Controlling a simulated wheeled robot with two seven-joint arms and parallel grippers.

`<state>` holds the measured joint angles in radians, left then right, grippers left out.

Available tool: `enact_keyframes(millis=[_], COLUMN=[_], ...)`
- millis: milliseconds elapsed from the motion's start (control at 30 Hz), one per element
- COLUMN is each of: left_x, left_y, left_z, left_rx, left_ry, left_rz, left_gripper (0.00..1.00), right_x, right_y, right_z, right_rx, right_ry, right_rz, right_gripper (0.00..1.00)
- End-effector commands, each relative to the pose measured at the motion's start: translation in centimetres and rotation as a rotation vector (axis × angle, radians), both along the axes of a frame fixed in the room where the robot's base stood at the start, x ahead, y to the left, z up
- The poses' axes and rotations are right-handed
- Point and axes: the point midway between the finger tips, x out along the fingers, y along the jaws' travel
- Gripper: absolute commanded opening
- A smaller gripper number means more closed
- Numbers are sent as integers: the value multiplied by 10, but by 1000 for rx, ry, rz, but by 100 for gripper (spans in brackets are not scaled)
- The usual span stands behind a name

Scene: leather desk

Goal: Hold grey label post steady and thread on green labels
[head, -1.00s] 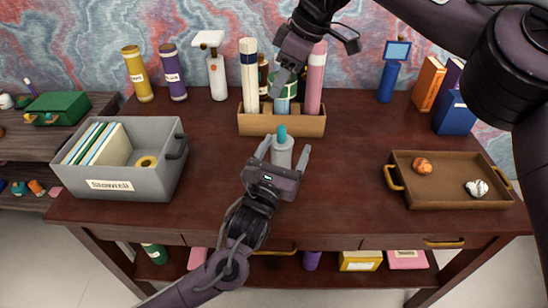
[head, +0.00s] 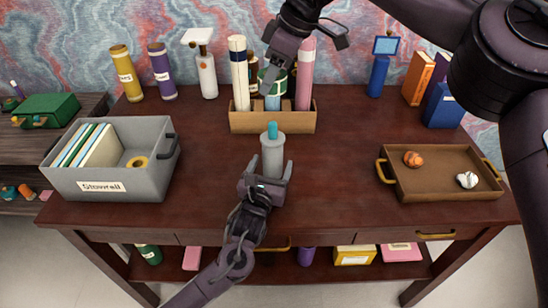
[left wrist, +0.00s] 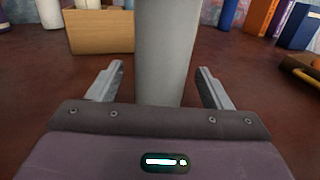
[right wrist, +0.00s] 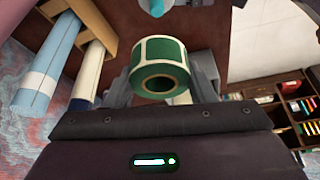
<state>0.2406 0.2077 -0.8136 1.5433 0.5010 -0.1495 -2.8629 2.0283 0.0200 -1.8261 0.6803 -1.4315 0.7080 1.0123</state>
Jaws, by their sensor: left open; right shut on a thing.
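The grey label post (head: 272,157) stands upright on the desk with a teal tip. My left gripper (head: 265,178) is open low at the front of the post, its fingers on either side. In the left wrist view the post (left wrist: 165,50) rises between the open, apart fingers (left wrist: 160,88). My right gripper (head: 280,68) is above the wooden holder at the back, shut on a roll of green labels (head: 268,82). In the right wrist view the green label roll (right wrist: 160,65) sits between the fingers, its core hole facing the camera. The roll is apart from the post.
The wooden holder (head: 272,122) with rolled tubes stands behind the post. A grey bin (head: 150,185) with files and a yellow roll is at left. A brown tray (head: 440,185) with two small objects is at right. The desk beside the post is clear.

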Motion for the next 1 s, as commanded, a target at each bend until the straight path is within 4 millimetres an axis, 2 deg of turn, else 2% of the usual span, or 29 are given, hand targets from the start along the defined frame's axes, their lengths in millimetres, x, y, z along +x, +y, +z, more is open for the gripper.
enact_keyframes(millis=[200, 600, 1000], left_x=[25, 31, 31], left_y=[-7, -9, -9], left_z=[1, 1, 1], left_rx=[-1, -1, -1], left_ry=[-1, -1, -1], left_rz=[1, -1, -1], left_gripper=[73, 73, 23], right_x=[0, 0, 0], right_y=[0, 0, 0], right_z=[0, 0, 0], right_rx=[0, 0, 0], right_ry=[0, 0, 0], right_rz=[0, 0, 0], right_gripper=[24, 24, 24])
